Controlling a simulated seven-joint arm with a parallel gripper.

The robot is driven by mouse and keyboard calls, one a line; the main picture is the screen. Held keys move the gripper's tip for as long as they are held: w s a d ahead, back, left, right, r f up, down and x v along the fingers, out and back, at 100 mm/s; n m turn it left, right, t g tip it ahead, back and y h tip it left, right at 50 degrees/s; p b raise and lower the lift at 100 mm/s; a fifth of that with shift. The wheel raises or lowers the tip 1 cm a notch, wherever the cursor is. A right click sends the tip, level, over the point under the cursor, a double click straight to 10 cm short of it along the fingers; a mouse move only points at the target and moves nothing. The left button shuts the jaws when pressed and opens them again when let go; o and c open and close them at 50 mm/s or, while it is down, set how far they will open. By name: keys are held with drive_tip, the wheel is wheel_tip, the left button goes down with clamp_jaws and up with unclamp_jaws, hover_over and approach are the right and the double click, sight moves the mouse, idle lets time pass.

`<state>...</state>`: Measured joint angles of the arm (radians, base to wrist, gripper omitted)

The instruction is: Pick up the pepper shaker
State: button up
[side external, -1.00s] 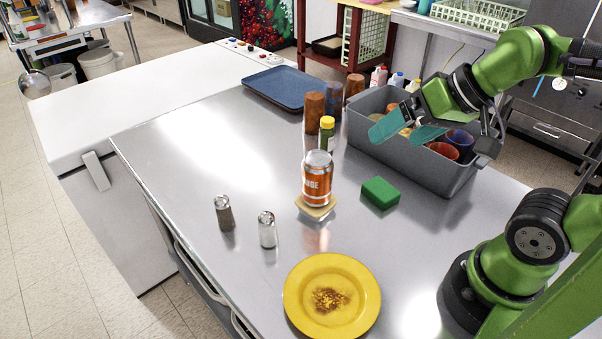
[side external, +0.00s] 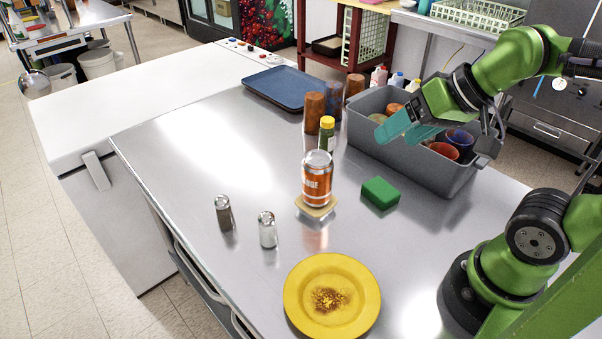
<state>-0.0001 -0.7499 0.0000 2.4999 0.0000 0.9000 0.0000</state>
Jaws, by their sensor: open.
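The pepper shaker (side external: 224,214), with dark contents and a metal cap, stands upright on the steel table (side external: 215,150) left of centre. A similar shaker with white contents (side external: 267,231) stands just to its right and nearer the camera, a small gap apart.
An orange can (side external: 317,181) stands on a coaster, with a green sponge (side external: 380,193) to its right. A yellow plate (side external: 348,322) with crumbs lies in front. A grey bin (side external: 440,180) holds cups. A bottle (side external: 327,133), brown tumblers (side external: 314,112) and a blue tray (side external: 283,87) are behind.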

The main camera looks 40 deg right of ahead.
drive_tip(key=n+g+h, duration=0.1)
drive_tip(key=n+g, duration=0.1)
drive_tip(key=n, duration=0.4)
approach(222, 198)
drive_tip(key=x, duration=0.7)
drive_tip(key=shift+s+d, duration=0.15)
drive_tip(key=shift+d, duration=0.05)
drive_tip(key=shift+x, duration=3.1)
drive_tip(key=shift+a+r, duration=0.1)
drive_tip(key=shift+a, duration=0.05)
drive_tip(key=c, duration=1.2)
